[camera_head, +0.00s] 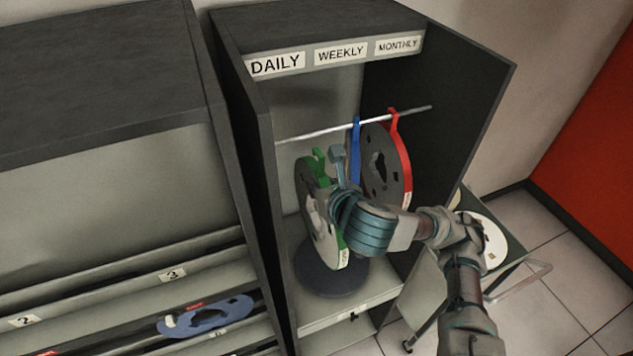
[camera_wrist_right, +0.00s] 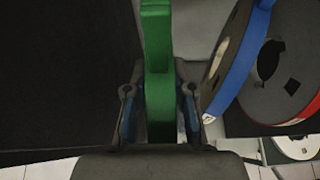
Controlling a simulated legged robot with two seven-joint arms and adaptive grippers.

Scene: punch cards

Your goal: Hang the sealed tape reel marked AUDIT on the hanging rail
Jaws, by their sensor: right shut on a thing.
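My right gripper (camera_head: 337,192) is shut on a reel with a green band and green hook (camera_head: 320,165), in the open cabinet below the DAILY sign. In the right wrist view the green band (camera_wrist_right: 158,70) stands upright between the two fingers (camera_wrist_right: 160,108). The reel's rim label is too small to read, so I cannot tell whether it says AUDIT. In the head view the green hook appears just below the hanging rail (camera_head: 300,136), and I cannot tell whether they touch. My left gripper is not in view.
A blue-hooked reel (camera_head: 355,145) and a red-banded reel (camera_head: 401,160) hang on the rail to the right, close together. A dark disc (camera_head: 318,285) is on the cabinet floor. A cart (camera_head: 520,275) with a white disc stands right.

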